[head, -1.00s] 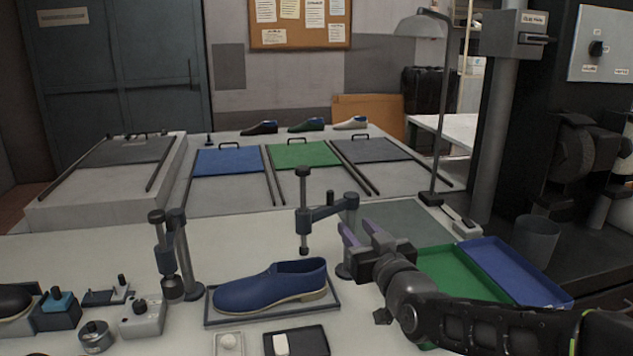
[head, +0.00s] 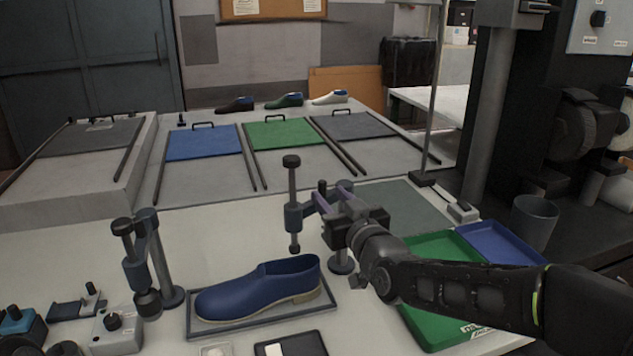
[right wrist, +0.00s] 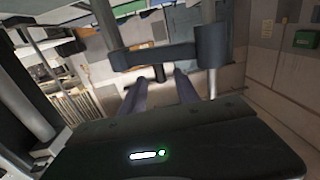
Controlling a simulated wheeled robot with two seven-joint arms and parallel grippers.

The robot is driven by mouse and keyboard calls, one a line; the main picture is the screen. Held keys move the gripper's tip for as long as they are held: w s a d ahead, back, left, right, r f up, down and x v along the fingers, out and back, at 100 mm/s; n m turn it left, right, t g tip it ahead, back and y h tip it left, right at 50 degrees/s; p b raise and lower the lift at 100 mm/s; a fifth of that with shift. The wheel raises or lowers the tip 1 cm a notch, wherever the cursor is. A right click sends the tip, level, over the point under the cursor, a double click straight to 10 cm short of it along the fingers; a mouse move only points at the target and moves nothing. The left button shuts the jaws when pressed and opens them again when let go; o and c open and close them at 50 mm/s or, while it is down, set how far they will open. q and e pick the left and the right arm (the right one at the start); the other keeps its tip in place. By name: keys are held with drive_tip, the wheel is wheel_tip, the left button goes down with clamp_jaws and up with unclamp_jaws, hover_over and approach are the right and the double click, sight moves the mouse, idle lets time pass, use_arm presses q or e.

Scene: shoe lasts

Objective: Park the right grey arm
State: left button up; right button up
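The right grey arm (head: 293,216) is a clamp arm with a vertical black-knobbed rod. The rod stands near the heel side of a blue shoe (head: 258,288), which rests on a grey tray. Its post is mostly hidden behind my right gripper (head: 328,197). That gripper's two purplish fingers are spread and point at the arm from the right. In the right wrist view the fingers (right wrist: 160,90) are apart, with the grey arm's crossbar (right wrist: 150,57) just past their tips. I cannot tell whether they touch it.
A similar left grey arm (head: 140,262) stands at the shoe's toe end. Green (head: 440,325) and blue (head: 500,243) trays lie right, partly behind my right arm. Small devices (head: 115,328) crowd the front left. Sliding panels (head: 205,142) and several shoes are at the back.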

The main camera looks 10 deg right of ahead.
drive_tip(key=w+a, duration=0.1)
drive_tip(key=w, duration=0.6)
drive_tip(key=shift+w, duration=0.3)
clamp_jaws()
idle(1.3)
